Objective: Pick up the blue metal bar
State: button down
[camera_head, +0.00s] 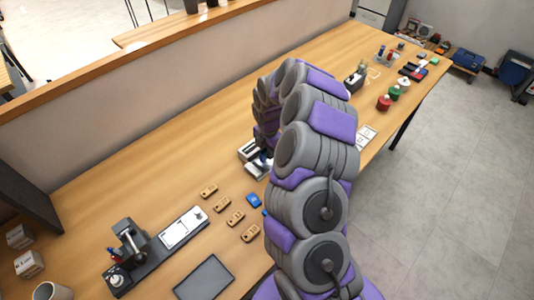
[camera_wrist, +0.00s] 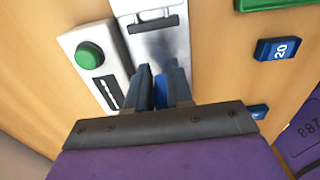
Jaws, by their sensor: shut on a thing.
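In the wrist view my gripper (camera_wrist: 161,76) is shut on a narrow blue piece (camera_wrist: 160,92) between its two dark fingers. This looks like the blue metal bar, mostly hidden by the fingers and the gripper body. The fingertips are at the near end of a silver metal plate with a dark handle; I cannot tell if the bar touches it. In the head view my arm covers most of the gripper and I cannot make out the bar.
A white box with a green button (camera_wrist: 90,55) stands left of the silver plate (camera_wrist: 160,45). Blue tags, one marked 20 (camera_wrist: 279,48), lie to the right. In the head view, brown tags (camera_head: 235,218), a black tablet (camera_head: 204,278) and a black stand (camera_head: 130,243) lie on the wooden table.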

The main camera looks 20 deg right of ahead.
jog(key=shift+r, duration=0.75)
jog(key=s, duration=0.4)
jog(key=s+d+r+p, duration=0.1)
jog(key=s, duration=0.4)
jog(key=s+p, duration=0.1)
jog(key=s, duration=0.4)
jog(key=shift+s+d+r, duration=0.15)
jog(key=shift+d, duration=0.2)
jog(key=shift+s+d, duration=0.1)
jog(key=shift+s, duration=0.7)
jog(key=shift+w+r+m, duration=0.2)
jog(key=shift+w+m, duration=0.2)
jog(key=w+a+r+m, duration=1)
jog(key=w+a+m, duration=0.2)
jog(key=m, duration=0.9)
jog(key=shift+a+r+m, duration=0.3)
jog(key=shift+a, duration=0.4)
jog(key=shift+w, duration=0.1)
